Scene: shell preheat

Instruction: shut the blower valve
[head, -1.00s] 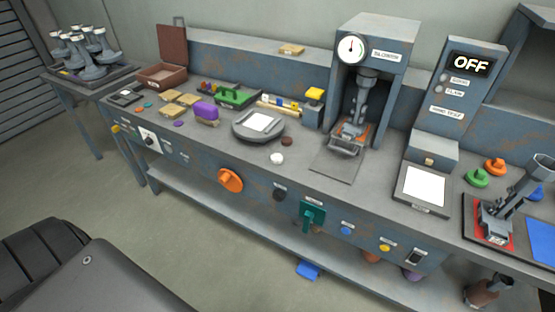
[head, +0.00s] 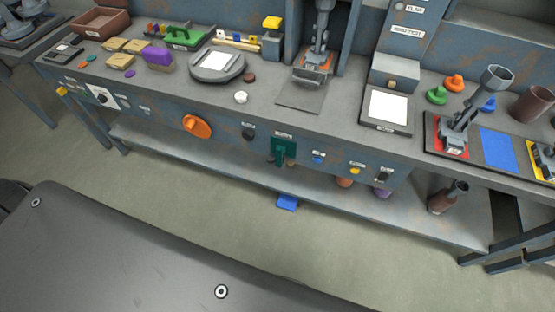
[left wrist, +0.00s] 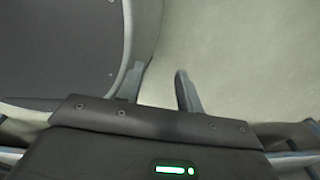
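Controls line the front panel of the bench, with labels too small to read, so I cannot tell by name which is the blower valve. In the head view there is an orange handle (head: 197,126) at left, a black knob (head: 248,134), and a teal handle (head: 279,150) in the middle under a small plate. The orange handle is tilted. My left gripper (left wrist: 160,75) shows only in the left wrist view, fingers apart with nothing between them, over bare floor and part of my body. My right gripper is in neither current view.
A blue button (head: 318,157), yellow knob (head: 355,170) and black switch (head: 384,174) continue the panel to the right. Open floor (head: 330,260) lies in front.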

